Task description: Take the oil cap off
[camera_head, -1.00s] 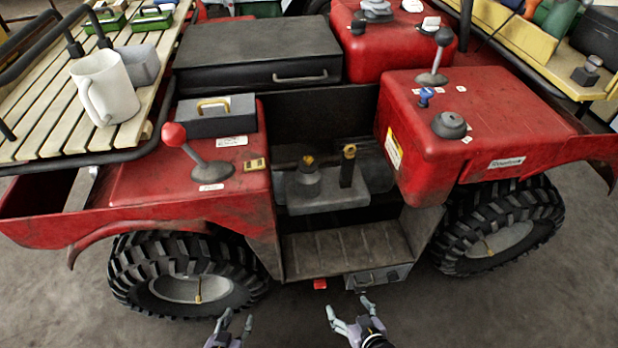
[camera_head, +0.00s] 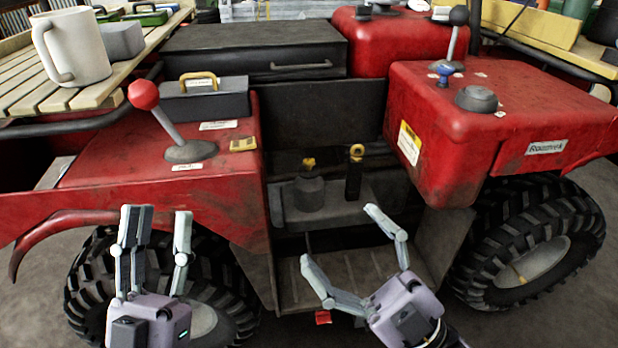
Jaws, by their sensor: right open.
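On the engine block (camera_head: 345,208) in the middle well of the red quad stands a dark round cap (camera_head: 309,192) with a small yellow top. Beside it is an upright black piece with a yellow ring (camera_head: 355,155). I cannot tell for certain which one is the oil cap. My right gripper (camera_head: 340,236) is open and empty, in front of and below the engine block, its fingers spread toward it. My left gripper (camera_head: 158,215) is open and empty, fingers up, in front of the left tyre. Neither gripper visibly touches anything.
A red-knobbed lever (camera_head: 145,95) and a dark box with a yellow handle (camera_head: 205,103) are on the left body. A grey round cap (camera_head: 477,99) and blue knob (camera_head: 443,72) are on the right body. A white mug (camera_head: 75,48) stands on the slatted rack.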

